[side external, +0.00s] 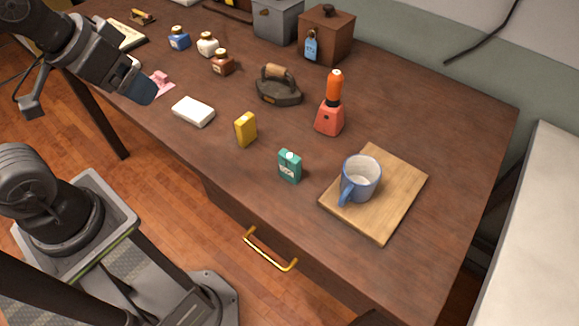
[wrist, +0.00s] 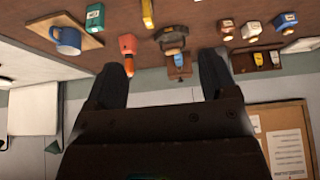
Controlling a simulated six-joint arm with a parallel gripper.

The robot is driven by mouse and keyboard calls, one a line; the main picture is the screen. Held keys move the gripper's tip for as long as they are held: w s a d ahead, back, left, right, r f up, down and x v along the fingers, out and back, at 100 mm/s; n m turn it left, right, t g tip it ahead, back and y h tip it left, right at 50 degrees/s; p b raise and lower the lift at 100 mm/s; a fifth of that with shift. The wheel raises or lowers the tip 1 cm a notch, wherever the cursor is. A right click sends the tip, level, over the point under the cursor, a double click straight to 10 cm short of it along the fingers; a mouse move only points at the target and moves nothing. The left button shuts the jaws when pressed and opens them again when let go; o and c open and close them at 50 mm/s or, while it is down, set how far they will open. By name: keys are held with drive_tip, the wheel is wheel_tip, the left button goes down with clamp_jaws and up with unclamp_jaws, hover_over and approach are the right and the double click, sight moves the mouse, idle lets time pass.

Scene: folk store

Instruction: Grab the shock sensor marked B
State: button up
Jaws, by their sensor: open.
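No letter B is legible in either view, so I cannot tell which item is the shock sensor. Small labelled items on the table include a teal box (side external: 289,167), a yellow box (side external: 246,129), and blue (side external: 179,39), white (side external: 207,44) and brown (side external: 222,63) bottle-like pieces. The teal box (wrist: 95,18) and yellow box (wrist: 147,12) also show in the wrist view. My gripper (side external: 140,88) is above the table's left front edge, near a pink item (side external: 161,83). In the wrist view my gripper (wrist: 160,82) has its fingers apart with nothing between them.
The table (side external: 440,130) also holds a white block (side external: 193,111), an iron (side external: 279,90), an orange-topped red item (side external: 331,110), a brown box (side external: 327,38), a grey box (side external: 277,20) and a blue mug (side external: 360,180) on a wooden board (side external: 385,225). The right rear is clear.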

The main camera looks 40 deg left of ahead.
wheel_tip(320, 180, up, 4)
drive_tip(key=m+t, duration=1.2)
drive_tip(key=m, duration=2.4)
hover_over(287, 166)
drive_tip(key=s, duration=0.2)
wheel_tip(287, 166, down, 25)
drive_tip(key=shift+s+r, duration=0.1)
drive_tip(key=shift+f, duration=0.3)
drive_tip(key=shift+w+a, duration=0.1)
drive_tip(key=shift+w, duration=2.45)
